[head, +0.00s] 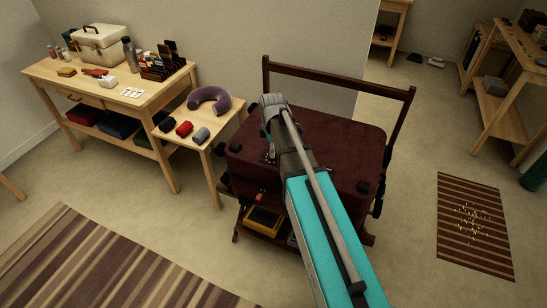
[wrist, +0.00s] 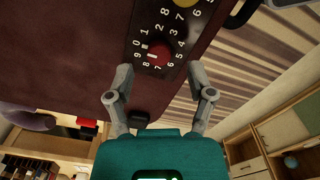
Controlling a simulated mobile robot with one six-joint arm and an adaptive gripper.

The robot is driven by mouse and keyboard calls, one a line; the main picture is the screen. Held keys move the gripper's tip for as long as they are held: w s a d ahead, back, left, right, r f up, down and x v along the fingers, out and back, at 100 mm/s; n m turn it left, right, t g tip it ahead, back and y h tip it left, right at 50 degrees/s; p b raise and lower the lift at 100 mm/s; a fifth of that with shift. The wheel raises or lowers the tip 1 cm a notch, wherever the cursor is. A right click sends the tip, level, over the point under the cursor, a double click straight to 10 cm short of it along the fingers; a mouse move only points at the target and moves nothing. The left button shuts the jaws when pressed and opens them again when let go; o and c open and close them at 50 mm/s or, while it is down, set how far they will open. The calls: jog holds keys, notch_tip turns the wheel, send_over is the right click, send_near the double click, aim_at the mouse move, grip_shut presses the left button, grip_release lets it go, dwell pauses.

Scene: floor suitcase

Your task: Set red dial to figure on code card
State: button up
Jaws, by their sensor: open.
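The red dial (wrist: 158,53) is on a dark plate on the maroon suitcase, ringed by white digits, in the wrist view. A white mark is at its left side near 0 and 9; I cannot tell the exact setting. My gripper (wrist: 159,72) is open, its two fingers apart on either side below the dial, and nothing shows between them. In the head view the gripper (head: 270,154) is at the suitcase (head: 335,145), partly behind my arm; the dial is hidden there. The code card (head: 132,92), white with small coloured marks, lies on the wooden table; its figures are too small to read.
A yellow dial (wrist: 186,2) is partly cut off above the red one. The suitcase rests on a dark wooden rack (head: 340,76) with a lower shelf. A side table (head: 225,118) with a neck pillow stands to the left. Striped rugs lie on the floor.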

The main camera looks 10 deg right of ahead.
jog(key=shift+f+b, duration=0.95)
jog(key=shift+f, duration=0.3)
grip_shut()
jog(key=shift+d, duration=0.15)
